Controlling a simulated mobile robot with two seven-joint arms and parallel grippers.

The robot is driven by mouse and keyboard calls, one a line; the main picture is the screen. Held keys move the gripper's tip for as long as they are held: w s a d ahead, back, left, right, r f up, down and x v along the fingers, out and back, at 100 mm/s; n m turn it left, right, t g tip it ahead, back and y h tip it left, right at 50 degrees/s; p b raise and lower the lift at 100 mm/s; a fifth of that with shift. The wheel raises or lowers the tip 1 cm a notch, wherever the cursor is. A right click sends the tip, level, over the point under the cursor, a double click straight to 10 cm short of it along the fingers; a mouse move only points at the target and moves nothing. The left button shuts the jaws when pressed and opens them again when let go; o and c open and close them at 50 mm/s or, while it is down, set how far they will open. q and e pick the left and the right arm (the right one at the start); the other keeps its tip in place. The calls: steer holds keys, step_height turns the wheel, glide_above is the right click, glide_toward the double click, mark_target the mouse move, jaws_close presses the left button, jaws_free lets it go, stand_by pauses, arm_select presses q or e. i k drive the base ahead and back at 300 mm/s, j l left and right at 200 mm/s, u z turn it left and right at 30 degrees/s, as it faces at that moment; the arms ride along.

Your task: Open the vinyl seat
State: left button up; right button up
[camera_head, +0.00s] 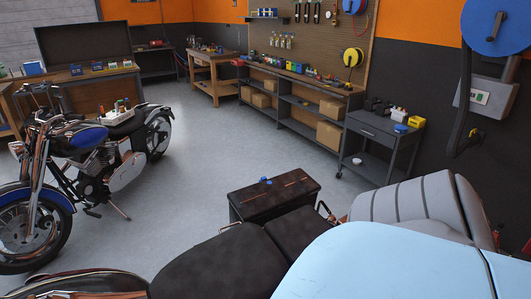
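Two seats show in the head view, and I cannot tell which one the task means. A grey ribbed padded seat (408,206) stands at the right front, its lower part hidden behind a pale blue rounded body (385,262). A long black seat (220,268) in two sections lies at the bottom centre, partly cut off by the lower edge. No gap or raised edge is visible on either seat. Neither of my grippers is in view.
A black case (275,193) stands just beyond the black seat. A blue motorcycle (90,150) stands at left. A dark cart (378,145) and a long workbench (300,85) line the back wall. A blue reel (494,25) hangs at upper right. The middle floor is clear.

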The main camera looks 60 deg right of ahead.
mark_target(241, 261)
steer(key=z, duration=2)
steer(key=i+j+u, duration=0.25)
steer(key=k, duration=0.1)
